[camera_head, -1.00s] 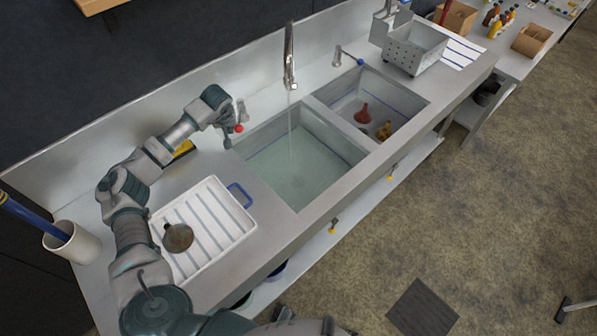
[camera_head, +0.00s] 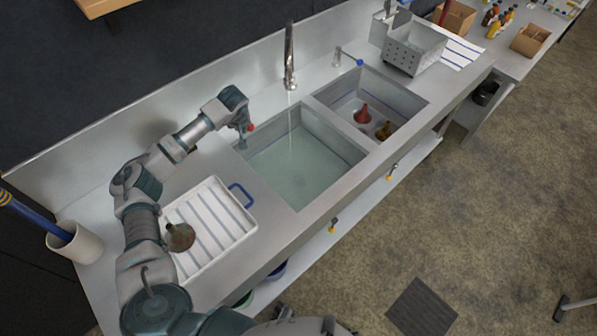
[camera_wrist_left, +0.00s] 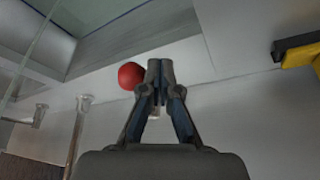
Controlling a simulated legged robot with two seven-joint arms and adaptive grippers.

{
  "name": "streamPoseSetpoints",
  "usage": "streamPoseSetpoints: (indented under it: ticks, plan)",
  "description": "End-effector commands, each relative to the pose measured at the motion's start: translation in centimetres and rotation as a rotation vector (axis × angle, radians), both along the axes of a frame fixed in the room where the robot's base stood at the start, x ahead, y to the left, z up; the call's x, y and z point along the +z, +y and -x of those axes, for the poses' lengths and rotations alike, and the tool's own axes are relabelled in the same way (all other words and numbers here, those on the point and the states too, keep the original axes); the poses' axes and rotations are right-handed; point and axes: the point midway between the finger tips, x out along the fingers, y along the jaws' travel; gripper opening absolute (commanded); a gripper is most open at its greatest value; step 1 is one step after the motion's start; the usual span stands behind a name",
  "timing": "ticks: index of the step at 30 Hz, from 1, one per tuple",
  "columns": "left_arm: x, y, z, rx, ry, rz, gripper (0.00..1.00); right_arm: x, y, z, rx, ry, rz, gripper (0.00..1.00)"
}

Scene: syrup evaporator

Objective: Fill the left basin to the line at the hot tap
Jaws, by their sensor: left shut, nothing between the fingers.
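The left basin (camera_head: 300,172) holds pale greenish water, with a dark blue line (camera_head: 325,145) on its wall above the water. A thin stream falls from the tall faucet (camera_head: 289,55) into it. The red knob of the hot tap (camera_head: 251,127) is at the basin's back left corner. My left gripper (camera_head: 242,138) is shut and empty, just left of the knob. In the left wrist view its closed fingertips (camera_wrist_left: 159,72) are right beside the red knob (camera_wrist_left: 130,76); I cannot tell whether they touch. My right gripper is not in view.
The right basin (camera_head: 400,97) holds a red and a brown item. A blue-ended tap lever (camera_head: 359,62) stands behind it. A white striped drainer tray (camera_head: 228,240) with a brown vessel (camera_head: 180,237) lies left of the basins. A perforated metal box (camera_head: 415,50) stands further right.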

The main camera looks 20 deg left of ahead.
Motion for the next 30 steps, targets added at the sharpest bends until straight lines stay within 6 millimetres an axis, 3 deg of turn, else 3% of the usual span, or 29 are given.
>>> streamPoseSetpoints:
  ticks: [12,21,30]
  plan:
    - [0.0,-0.7,-0.4,-0.001,-0.001,0.000,0.00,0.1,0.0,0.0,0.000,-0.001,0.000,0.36]
    - [0.1,-2.5,-1.7,-0.001,0.000,0.000,0.00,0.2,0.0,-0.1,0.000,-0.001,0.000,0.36]
    - [0.0,-2.6,-1.8,0.000,0.000,0.000,0.00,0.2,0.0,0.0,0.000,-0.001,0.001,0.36]
